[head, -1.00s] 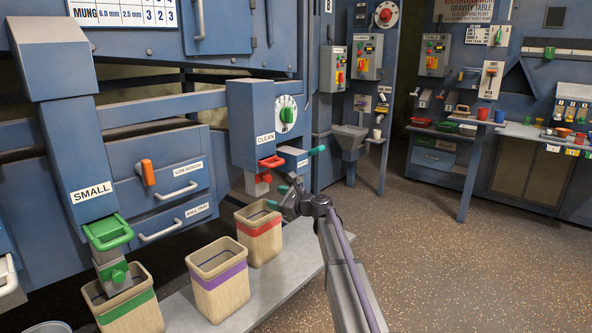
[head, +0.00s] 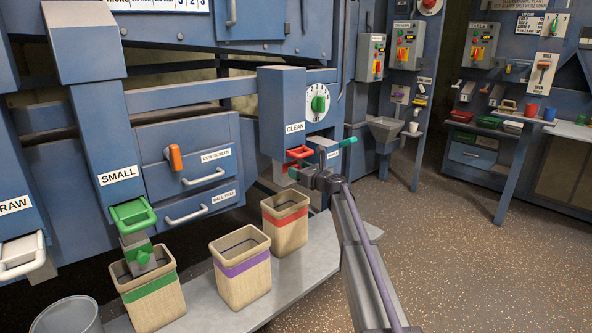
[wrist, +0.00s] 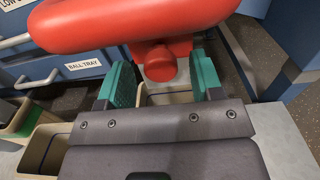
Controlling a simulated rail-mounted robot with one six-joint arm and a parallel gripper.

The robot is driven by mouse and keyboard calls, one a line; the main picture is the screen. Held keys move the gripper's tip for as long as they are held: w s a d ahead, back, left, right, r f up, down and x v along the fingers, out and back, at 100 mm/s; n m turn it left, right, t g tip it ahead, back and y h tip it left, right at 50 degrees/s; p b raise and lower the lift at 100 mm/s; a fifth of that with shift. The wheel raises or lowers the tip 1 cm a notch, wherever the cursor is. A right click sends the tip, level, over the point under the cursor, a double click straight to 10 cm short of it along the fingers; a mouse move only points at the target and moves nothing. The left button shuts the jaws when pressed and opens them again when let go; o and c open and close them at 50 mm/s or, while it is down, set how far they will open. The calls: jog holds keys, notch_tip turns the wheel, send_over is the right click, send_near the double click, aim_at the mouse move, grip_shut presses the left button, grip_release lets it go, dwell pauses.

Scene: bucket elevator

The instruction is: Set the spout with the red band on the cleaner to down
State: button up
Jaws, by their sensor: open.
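The red spout (head: 299,153) sticks out under the box labelled CLEAN, its looped handle pointing outward. In the wrist view its thick red loop (wrist: 130,28) fills the top, and a round red knob (wrist: 160,62) hangs below it. My gripper (head: 304,174) is just below and in front of the red spout, and it also shows in the wrist view (wrist: 164,84). Its teal fingers are apart, one on each side of the knob. I cannot tell whether they touch it. In the head view my gripper hides the spout's lower part.
A bin with a red band (head: 285,224) stands below, beside a purple-banded bin (head: 241,268) and a green-banded bin (head: 150,298). A green spout (head: 133,213) is under SMALL at left. The floor at right is clear.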

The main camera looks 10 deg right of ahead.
jog(key=shift+x, duration=1.1)
jog(key=shift+c, duration=0.4)
grip_shut()
notch_tip(320, 180, down, 10)
jog(key=b, duration=1)
jog(key=shift+s, duration=0.15)
